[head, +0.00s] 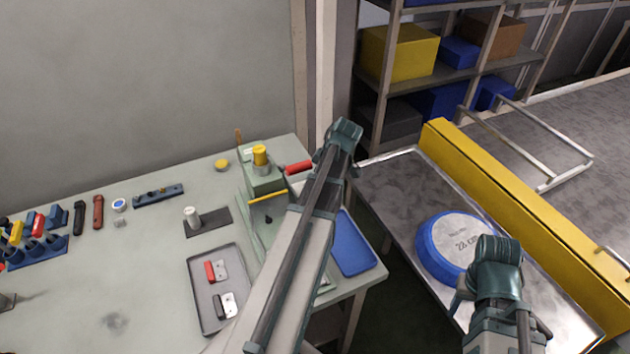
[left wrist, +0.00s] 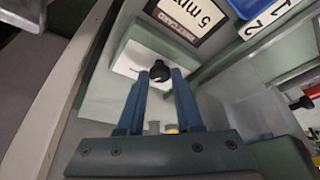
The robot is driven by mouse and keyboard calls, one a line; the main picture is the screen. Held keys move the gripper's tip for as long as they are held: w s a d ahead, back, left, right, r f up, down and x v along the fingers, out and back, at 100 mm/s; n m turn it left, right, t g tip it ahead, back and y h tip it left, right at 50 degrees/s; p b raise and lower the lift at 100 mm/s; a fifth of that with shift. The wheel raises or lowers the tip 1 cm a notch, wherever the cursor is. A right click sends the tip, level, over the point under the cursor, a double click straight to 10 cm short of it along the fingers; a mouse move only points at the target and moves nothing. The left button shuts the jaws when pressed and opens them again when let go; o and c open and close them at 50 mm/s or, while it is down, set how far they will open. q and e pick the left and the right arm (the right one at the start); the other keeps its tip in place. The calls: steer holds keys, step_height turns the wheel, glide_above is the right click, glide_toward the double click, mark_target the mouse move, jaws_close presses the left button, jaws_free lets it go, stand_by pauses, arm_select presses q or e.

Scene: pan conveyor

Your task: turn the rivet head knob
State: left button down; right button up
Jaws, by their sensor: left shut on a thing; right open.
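The black knob (left wrist: 160,70) sits on the front of a pale green box (left wrist: 140,58) in the left wrist view. The two blue fingers of my left gripper (left wrist: 161,80) stand on either side of the knob and are shut on it. In the head view my left arm crosses the bench and hides its gripper and the knob. My right gripper (head: 460,298) is open, partly hidden by its own wrist, close to the near edge of a blue-rimmed round pan (head: 428,250).
A green machine (head: 262,178) with a yellow top, a grey tray (head: 197,300) of small parts and a blue tray (head: 353,250) are around the left arm. The pan lies on the metal conveyor (head: 385,180), beside a yellow rail (head: 520,205). A sign (left wrist: 190,20) hangs above the knob.

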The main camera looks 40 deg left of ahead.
arm_select(q)
steer(key=shift+m, duration=0.4)
steer(key=c, duration=0.6)
jaws_free()
steer(key=p+v, duration=1.2)
steer(key=v, duration=0.2)
steer(key=shift+s+p, duration=0.2)
steer(key=shift+p, duration=0.15)
steer(key=shift+f, duration=0.1)
